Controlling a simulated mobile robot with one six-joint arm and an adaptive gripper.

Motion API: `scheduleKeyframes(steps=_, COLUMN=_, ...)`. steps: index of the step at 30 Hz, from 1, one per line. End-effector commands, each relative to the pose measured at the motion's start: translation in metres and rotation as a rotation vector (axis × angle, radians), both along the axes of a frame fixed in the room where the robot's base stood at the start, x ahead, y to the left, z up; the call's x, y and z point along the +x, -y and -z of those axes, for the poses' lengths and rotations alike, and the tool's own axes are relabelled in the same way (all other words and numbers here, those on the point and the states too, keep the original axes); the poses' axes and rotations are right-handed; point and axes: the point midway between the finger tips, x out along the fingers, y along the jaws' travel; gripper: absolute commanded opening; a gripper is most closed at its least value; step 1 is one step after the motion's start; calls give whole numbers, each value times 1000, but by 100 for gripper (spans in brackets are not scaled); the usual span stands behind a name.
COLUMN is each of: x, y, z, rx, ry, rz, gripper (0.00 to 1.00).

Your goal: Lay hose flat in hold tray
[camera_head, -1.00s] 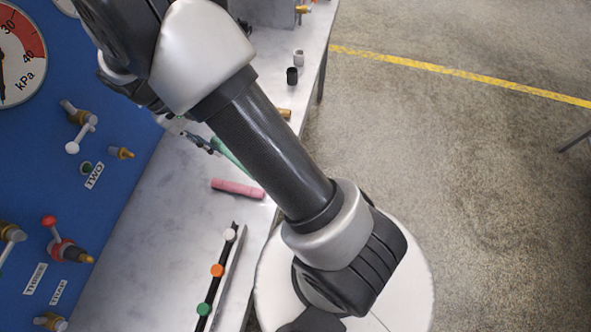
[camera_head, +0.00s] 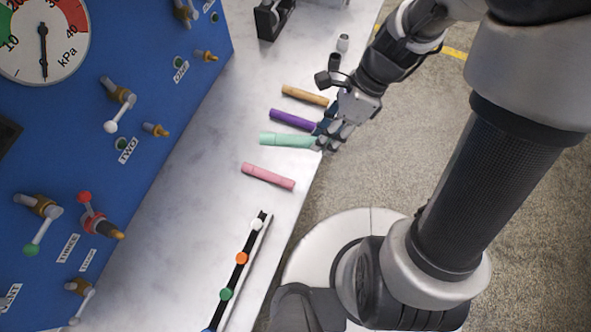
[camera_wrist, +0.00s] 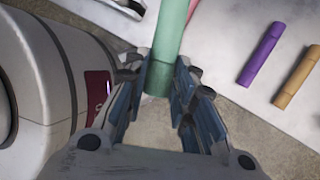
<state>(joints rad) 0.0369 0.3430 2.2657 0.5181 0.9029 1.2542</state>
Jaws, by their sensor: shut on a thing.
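A mint green hose (camera_head: 284,140) is a short, straight tube near the bench's right edge in the head view. My gripper (camera_head: 323,138) is shut on its right end. In the wrist view the same hose (camera_wrist: 173,35) stands between the fingers of my gripper (camera_wrist: 168,80) and runs up out of the picture. I cannot tell whether the hose touches the bench. A purple hose (camera_head: 292,119) and a tan hose (camera_head: 305,95) lie beyond it, and a pink hose (camera_head: 268,176) lies nearer. I cannot make out a hold tray for certain.
A blue panel (camera_head: 150,60) with valves, brass fittings and a gauge stands along the left. A black strip (camera_head: 237,270) with several coloured knobs lies on the near bench. A black bracket (camera_head: 268,20) stands at the far end. The bench left of the pink hose is bare.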

Motion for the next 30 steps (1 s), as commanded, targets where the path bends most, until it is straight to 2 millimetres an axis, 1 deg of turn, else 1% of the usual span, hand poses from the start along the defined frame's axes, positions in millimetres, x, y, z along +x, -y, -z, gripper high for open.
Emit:
scheduleKeyframes(steps=1, x=-3, y=-2, z=-3, rx=0, ry=0, rz=65, gripper=0)
scheduleKeyframes(steps=2, x=-3, y=-3, z=-2, rx=0, ry=2, rz=94, gripper=0)
scheduleKeyframes(steps=5, x=-4, y=-4, z=8, rx=-1, ry=-2, rz=144, gripper=0)
scheduleKeyframes(steps=8, x=-5, y=-4, z=32, rx=-1, ry=-6, rz=150, gripper=0)
scheduleKeyframes(steps=15, x=-5, y=-4, z=100, rx=-1, ry=-5, rz=146, gripper=0)
scheduleKeyframes(steps=18, x=-5, y=-4, z=124, rx=-1, ry=-5, rz=145, gripper=0)
scheduleKeyframes(steps=21, x=-4, y=-4, z=142, rx=-1, ry=-3, rz=145, gripper=0)
scheduleKeyframes(steps=24, x=-4, y=-4, z=152, rx=0, ry=-1, rz=145, gripper=0)
scheduleKeyframes(steps=28, x=-4, y=-4, z=158, rx=1, ry=0, rz=143, gripper=0)
scheduleKeyframes(steps=30, x=-4, y=-4, z=165, rx=0, ry=-1, rz=143, gripper=0)
